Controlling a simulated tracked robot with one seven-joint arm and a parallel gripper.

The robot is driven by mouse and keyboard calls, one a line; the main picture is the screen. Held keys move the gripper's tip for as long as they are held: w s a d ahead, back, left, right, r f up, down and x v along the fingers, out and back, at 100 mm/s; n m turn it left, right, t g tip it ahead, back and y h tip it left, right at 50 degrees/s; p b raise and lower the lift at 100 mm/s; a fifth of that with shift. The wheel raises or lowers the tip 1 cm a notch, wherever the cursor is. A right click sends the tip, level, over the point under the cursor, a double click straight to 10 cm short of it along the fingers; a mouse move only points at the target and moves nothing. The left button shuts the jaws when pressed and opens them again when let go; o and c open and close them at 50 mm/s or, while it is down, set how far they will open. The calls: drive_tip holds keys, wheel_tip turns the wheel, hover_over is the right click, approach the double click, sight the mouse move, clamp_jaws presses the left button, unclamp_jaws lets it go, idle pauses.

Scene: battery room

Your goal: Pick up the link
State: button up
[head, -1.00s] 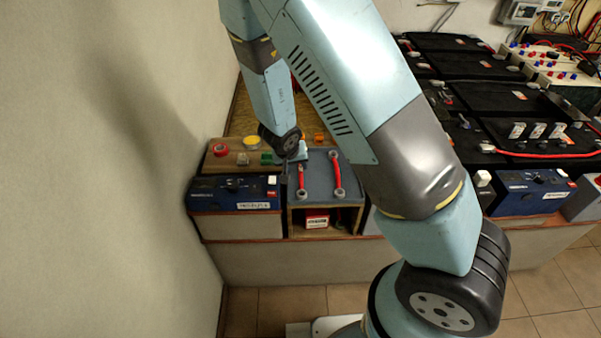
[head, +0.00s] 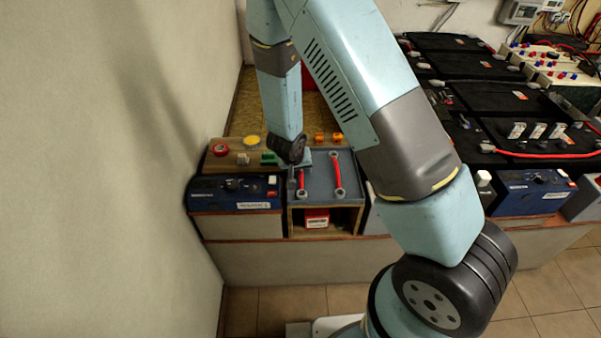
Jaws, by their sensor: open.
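Two red links with grey ring ends lie lengthwise on a grey-topped wooden stand (head: 319,190). The left link (head: 302,183) is partly hidden at its far end by my wrist. The right link (head: 338,174) shows along its full length. My gripper (head: 295,178) points down at the far end of the left link, just to its left in the picture. It is open; its fingers are small and dark here, and I cannot tell whether they touch the link.
A wooden panel with a red button (head: 220,149), a green block (head: 269,158) and a yellow disc (head: 252,141) lies behind left. A blue device (head: 234,192) stands left of the stand. A red-white box (head: 316,217) sits in the stand's cubby. Black batteries (head: 447,65) fill the right.

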drive_tip(key=shift+c, duration=0.2)
clamp_jaws()
idle(0.4)
